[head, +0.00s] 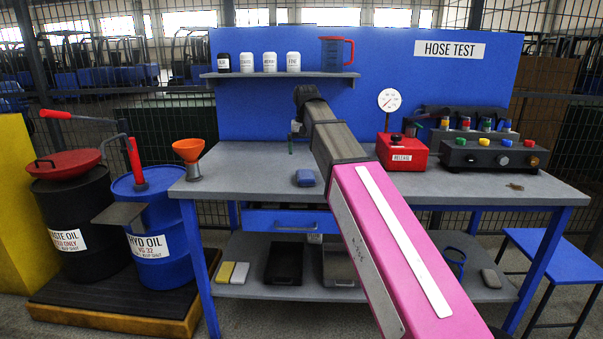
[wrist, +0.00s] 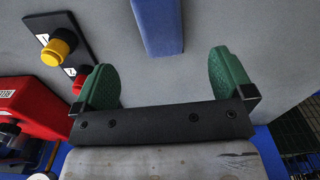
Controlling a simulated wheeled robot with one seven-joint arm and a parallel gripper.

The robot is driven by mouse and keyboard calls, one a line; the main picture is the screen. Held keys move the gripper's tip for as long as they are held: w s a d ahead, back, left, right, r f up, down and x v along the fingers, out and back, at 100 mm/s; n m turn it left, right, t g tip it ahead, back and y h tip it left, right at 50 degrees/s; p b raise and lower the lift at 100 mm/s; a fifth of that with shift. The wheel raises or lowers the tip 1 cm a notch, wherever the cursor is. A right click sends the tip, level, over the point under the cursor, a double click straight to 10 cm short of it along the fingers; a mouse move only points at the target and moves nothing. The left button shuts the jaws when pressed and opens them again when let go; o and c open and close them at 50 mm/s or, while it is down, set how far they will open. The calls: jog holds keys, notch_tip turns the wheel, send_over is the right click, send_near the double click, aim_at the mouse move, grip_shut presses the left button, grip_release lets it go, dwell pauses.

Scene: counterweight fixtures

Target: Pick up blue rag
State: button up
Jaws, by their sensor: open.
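The blue rag (head: 305,178) lies folded like a small block on the grey bench top, near the front edge. In the wrist view the blue rag (wrist: 158,25) shows at the top, cut off by the frame edge. My gripper (wrist: 163,62) is open, with two green fingers wide apart and nothing between them. The rag lies beyond the fingertips, roughly in line with the gap, and does not touch them. In the head view my gripper (head: 291,146) points down over the bench behind the rag, mostly hidden by my arm.
A red release box (head: 402,152) with a gauge and a button panel (head: 492,157) stand on the right. An orange funnel (head: 188,151) stands at the left edge. A shelf (head: 280,75) with bottles and a jug hangs behind. The bench left of the rag is clear.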

aim_at(306, 173)
jog(key=f, duration=0.7)
jog(key=w+f, duration=0.1)
jog(key=f, duration=0.2)
jog(key=shift+f, duration=0.25)
jog(key=c, duration=1)
